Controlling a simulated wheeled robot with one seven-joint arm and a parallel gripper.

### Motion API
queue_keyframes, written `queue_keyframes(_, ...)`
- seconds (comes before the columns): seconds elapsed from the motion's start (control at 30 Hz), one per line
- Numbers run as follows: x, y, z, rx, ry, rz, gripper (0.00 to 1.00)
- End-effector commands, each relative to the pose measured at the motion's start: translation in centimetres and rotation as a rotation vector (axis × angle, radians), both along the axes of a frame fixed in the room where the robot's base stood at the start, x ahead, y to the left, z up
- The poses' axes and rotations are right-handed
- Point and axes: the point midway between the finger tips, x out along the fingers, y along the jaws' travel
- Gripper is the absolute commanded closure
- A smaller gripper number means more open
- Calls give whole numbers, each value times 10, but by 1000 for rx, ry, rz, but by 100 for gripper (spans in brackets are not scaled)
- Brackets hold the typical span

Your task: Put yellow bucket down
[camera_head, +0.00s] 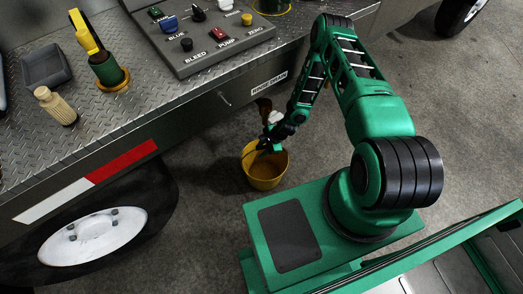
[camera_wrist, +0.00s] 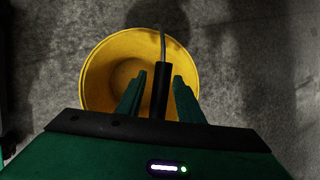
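The yellow bucket (camera_head: 266,178) is upright and low beside the loader's side, over the concrete floor. I cannot tell for sure whether its base touches the floor. In the wrist view the bucket (camera_wrist: 97,75) lies right below my gripper, its inside looking empty. Its wire handle with a black grip (camera_wrist: 160,92) stands up between my two green fingers. My gripper (camera_wrist: 159,76) looks open around the grip, with a narrow gap on each side. In the head view my gripper (camera_head: 272,143) is over the bucket's rim, with its fingers hard to make out.
The loader's metal deck (camera_head: 215,80) and its side edge run along the left of the arm. A control panel (camera_head: 205,35), a grey tray (camera_head: 47,66) and a wooden-looking peg (camera_head: 54,105) are on it. A wheel (camera_head: 95,235) stands lower left. Bare floor (camera_head: 215,210) surrounds the bucket.

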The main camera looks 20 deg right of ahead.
Motion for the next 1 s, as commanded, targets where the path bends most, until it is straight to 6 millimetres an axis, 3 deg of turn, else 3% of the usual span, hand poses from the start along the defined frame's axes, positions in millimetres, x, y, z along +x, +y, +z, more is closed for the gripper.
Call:
queue_keyframes(0.27, -2, -5, 13, 0, 0, 0, 66)
queue_keyframes(0.7, -19, -35, 87, -1, -1, -1, 66)
queue_keyframes(1.0, -25, -43, 109, 0, 0, 1, 66)
